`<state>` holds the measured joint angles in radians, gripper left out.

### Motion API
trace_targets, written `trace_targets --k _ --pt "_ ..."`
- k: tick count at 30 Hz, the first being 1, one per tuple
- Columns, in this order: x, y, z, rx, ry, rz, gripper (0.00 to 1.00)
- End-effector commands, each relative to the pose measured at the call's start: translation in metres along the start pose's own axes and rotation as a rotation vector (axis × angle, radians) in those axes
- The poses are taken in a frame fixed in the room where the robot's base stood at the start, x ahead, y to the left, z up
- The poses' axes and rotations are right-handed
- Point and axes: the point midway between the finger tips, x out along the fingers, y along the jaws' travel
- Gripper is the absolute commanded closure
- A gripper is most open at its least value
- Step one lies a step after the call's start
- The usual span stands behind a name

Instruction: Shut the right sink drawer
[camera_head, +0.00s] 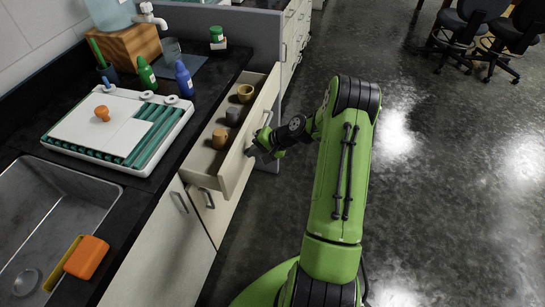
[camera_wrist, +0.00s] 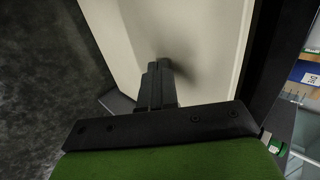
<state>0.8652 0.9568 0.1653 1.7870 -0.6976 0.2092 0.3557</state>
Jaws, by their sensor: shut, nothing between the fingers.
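The right sink drawer (camera_head: 225,178) is pulled out from the counter. Several small brown and grey cups or jars stand in a row inside it, such as a tan one (camera_head: 220,138). My gripper (camera_head: 257,150) is at the outer side of the drawer front. In the wrist view, my gripper (camera_wrist: 159,70) is shut and empty, its tips at or very near the pale drawer front (camera_wrist: 185,30). I cannot tell whether they touch it. The drawer handle is partly hidden by my gripper in the head view.
The metal sink (camera_head: 45,205) holds an orange sponge-like item (camera_head: 86,257) at its edge. A white tray with green slots (camera_head: 120,130) and several bottles stand on the black counter. A dark panel (camera_head: 268,40) stands beyond the drawer. The floor at right is open, with chairs (camera_head: 475,35) far off.

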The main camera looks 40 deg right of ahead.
Motion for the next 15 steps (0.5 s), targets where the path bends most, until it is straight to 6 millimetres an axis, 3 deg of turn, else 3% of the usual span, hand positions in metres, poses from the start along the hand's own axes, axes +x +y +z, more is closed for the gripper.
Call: trace_targets --k 6,15 --pt "0.040 -0.037 0.001 -0.004 -0.001 -0.002 1.00" --pt "0.073 -0.067 0.000 -0.002 0.001 -0.002 1.00"
